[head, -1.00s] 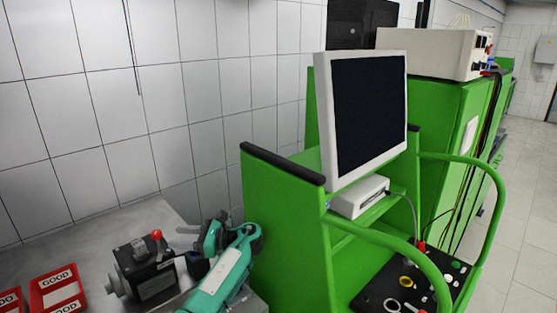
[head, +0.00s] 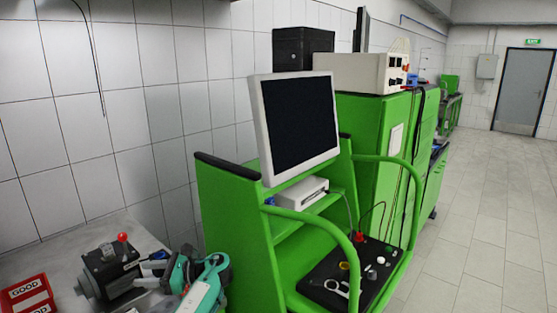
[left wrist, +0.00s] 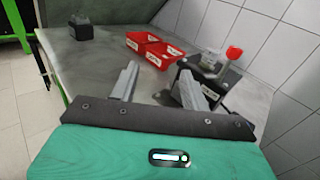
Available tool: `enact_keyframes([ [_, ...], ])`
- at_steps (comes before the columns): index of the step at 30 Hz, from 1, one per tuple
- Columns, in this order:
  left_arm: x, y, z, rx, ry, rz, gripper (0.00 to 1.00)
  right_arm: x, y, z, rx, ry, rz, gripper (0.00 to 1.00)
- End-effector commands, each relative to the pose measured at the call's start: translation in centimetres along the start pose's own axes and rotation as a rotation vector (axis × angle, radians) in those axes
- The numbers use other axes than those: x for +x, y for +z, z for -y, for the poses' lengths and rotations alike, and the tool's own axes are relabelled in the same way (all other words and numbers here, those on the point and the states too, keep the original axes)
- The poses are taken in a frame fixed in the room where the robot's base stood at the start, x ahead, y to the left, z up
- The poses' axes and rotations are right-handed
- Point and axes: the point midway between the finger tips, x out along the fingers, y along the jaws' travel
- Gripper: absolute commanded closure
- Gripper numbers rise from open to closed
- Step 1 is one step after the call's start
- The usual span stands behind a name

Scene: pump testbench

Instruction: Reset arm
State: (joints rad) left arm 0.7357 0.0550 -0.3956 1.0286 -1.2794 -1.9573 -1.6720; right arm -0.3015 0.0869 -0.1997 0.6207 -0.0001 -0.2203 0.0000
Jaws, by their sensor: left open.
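My left gripper (head: 150,268) is low in the head view, at the end of my teal arm. Its jaws are apart and appear empty, pointing toward a dark pump (head: 108,268) with a red knob. In the left wrist view the two grey fingers (left wrist: 157,84) stand spread over the grey table (left wrist: 95,70). The pump (left wrist: 212,80) shows there just beyond the right finger; whether they touch I cannot tell. My right gripper is not in view.
Red trays (head: 27,295) labelled GOOD lie on the table left of the pump. A green test bench (head: 235,225) with a monitor (head: 297,125) stands right of my left arm. A tiled wall is behind. The floor at the right is clear.

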Motion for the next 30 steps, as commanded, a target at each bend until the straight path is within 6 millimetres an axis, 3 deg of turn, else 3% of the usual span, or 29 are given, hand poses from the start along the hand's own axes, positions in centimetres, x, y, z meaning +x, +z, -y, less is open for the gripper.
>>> enact_keyframes([
  [14, 0.2, -8.6, -5.0, -0.183, -0.062, -0.259, 0.53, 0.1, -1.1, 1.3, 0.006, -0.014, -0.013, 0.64],
  [17, 0.0, -11.3, -7.2, -0.254, -0.064, -0.358, 0.53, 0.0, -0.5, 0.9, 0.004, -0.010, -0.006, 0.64],
  [24, -0.9, -18.0, -14.9, -0.487, -0.008, -0.668, 0.53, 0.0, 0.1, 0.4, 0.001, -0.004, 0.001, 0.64],
  [30, -2.1, -21.2, -21.8, -0.685, 0.113, -0.911, 0.53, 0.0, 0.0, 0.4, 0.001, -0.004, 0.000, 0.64],
])
